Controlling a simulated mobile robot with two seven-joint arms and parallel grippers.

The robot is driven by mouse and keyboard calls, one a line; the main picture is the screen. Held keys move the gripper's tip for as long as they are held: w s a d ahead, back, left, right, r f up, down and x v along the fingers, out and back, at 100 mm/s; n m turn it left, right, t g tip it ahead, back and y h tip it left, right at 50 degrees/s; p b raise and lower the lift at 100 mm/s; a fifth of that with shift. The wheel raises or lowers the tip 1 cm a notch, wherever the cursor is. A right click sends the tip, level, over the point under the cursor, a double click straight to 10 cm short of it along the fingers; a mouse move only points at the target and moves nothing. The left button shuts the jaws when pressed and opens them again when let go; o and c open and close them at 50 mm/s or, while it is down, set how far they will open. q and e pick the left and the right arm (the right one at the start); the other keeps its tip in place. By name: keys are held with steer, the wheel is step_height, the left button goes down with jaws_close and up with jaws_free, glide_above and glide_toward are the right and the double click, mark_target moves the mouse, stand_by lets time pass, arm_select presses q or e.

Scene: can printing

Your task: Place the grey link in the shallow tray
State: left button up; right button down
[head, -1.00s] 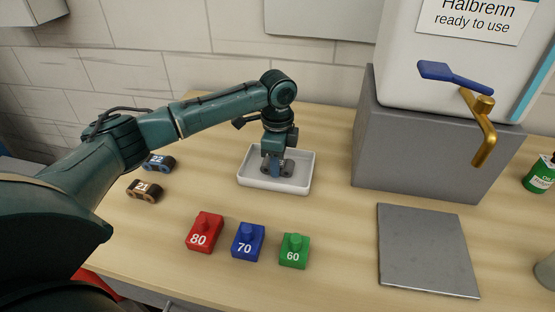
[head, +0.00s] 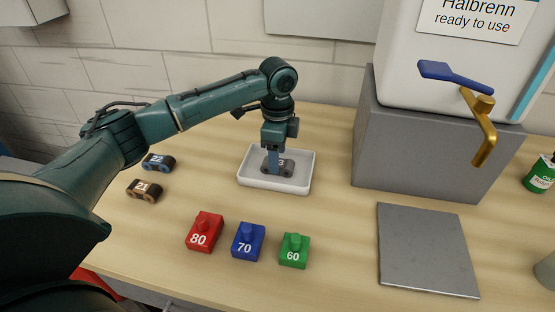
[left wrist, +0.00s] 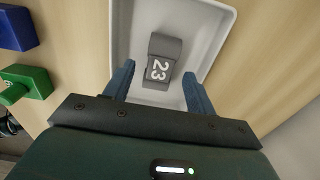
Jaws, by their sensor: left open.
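The grey link (head: 286,167), marked 23, lies in the shallow white tray (head: 300,187). In the left wrist view the grey link (left wrist: 160,62) rests on the floor of the tray (left wrist: 217,30), apart from its walls. My left gripper (head: 273,170) is above the tray, right over the link. In the left wrist view its two blue fingers (left wrist: 158,82) are spread wide, with the link beyond and between their tips. The head view hides part of the link behind the fingers. My right gripper is not in view.
A blue link (head: 158,162) and a brown link (head: 145,190) lie left of the tray. Red (head: 204,232), blue (head: 248,241) and green (head: 294,250) numbered blocks stand in front. A grey plate (head: 428,250) and a grey stand (head: 430,150) are to the right.

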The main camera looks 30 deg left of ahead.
arm_select(q)
step_height(320, 180, up, 10)
steer(key=shift+f, duration=0.15)
stand_by(0.6)
